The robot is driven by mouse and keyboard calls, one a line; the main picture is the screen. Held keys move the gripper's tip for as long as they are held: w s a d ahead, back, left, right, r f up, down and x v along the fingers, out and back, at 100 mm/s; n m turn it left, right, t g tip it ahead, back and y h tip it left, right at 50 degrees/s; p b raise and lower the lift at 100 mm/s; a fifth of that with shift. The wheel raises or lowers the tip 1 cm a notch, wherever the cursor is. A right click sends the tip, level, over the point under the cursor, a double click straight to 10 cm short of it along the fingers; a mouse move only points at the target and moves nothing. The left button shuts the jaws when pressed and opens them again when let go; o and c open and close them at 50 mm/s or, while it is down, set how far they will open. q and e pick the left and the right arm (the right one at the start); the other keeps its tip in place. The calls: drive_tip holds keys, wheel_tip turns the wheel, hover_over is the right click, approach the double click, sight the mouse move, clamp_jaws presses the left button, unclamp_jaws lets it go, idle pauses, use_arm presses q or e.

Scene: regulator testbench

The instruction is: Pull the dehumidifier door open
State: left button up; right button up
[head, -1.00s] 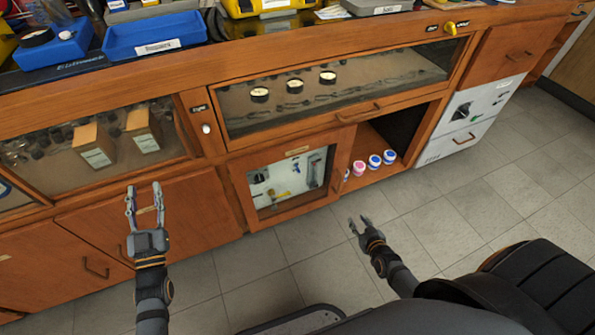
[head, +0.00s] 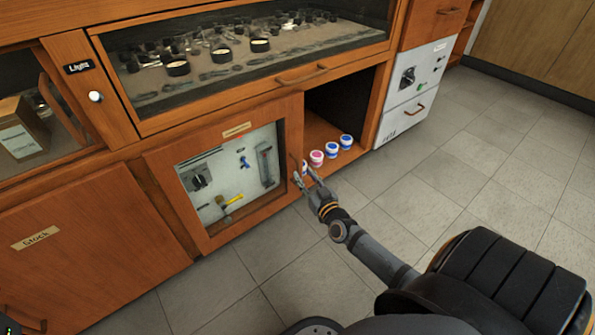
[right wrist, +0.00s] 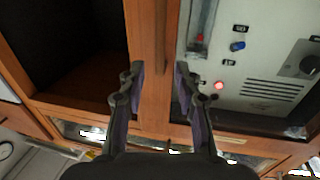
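The wood-framed door with a clear window (head: 160,172) is closed below the display case. Its label (head: 237,130) is too small to read. A pale panel (head: 255,142) with a dial, a blue knob and a gauge shows through the window. My right gripper (head: 304,176) is at the door's right edge, near a vertical wooden handle. In the right wrist view, my right gripper (right wrist: 158,85) is open, with one finger on each side of the wooden handle (right wrist: 160,40) and door edge. Contact is not clear.
An open compartment (head: 345,105) right of the door holds several white jars (head: 346,141) with pink and blue lids. A white unit (head: 410,95) with a knob stands further right. The "Stock" door (head: 90,250) is at left. The tiled floor (head: 430,190) in front is clear.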

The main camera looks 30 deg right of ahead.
sight(298, 166)
drive_tip(key=w, duration=0.1)
drive_tip(key=w+b, duration=0.1)
drive_tip(key=w, duration=0.3)
drive_tip(key=shift+w+d, duration=0.25)
drive_tip(key=shift+d, duration=0.1)
drive_tip(key=shift+c, duration=0.4)
clamp_jaws()
